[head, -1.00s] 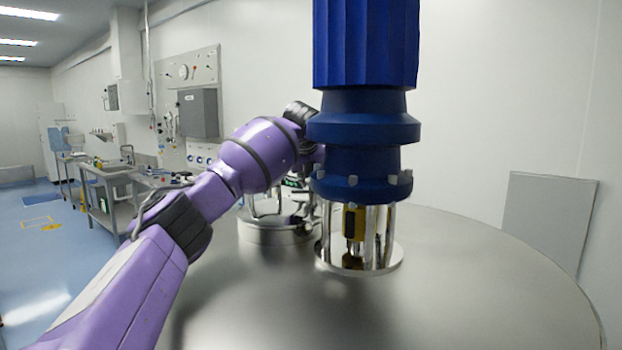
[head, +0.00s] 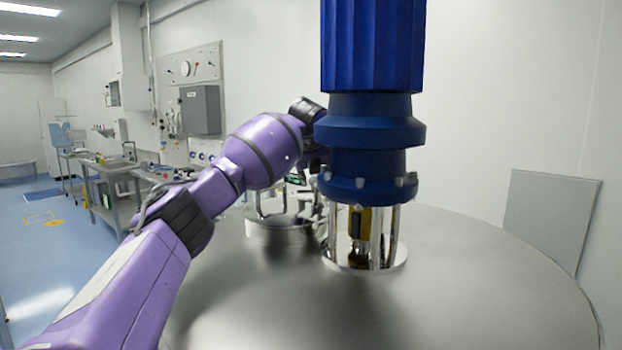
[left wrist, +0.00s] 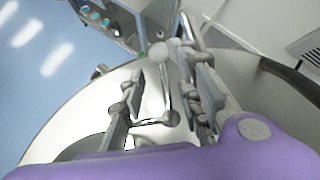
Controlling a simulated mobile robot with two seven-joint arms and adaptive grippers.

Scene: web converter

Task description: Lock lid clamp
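In the head view a round metal hatch (head: 276,228) with a raised frame stands on the steel vessel top, left of the blue mixer drive (head: 372,120). My left arm reaches behind the drive, whose body hides most of the gripper. In the left wrist view the fingers of my left gripper (left wrist: 162,65) are apart. A shiny metal rod (left wrist: 165,88) with a rounded knob at its far end shows between them, with a gap to the left finger. I cannot tell whether the right finger touches it. Which part is the lid clamp is unclear. My right gripper is not in view.
The wide steel vessel top (head: 460,290) is clear at the front and right. Metal posts (head: 392,238) carry the drive. A grey panel (head: 550,222) leans by the right wall. A workbench (head: 108,170) stands far left on blue floor.

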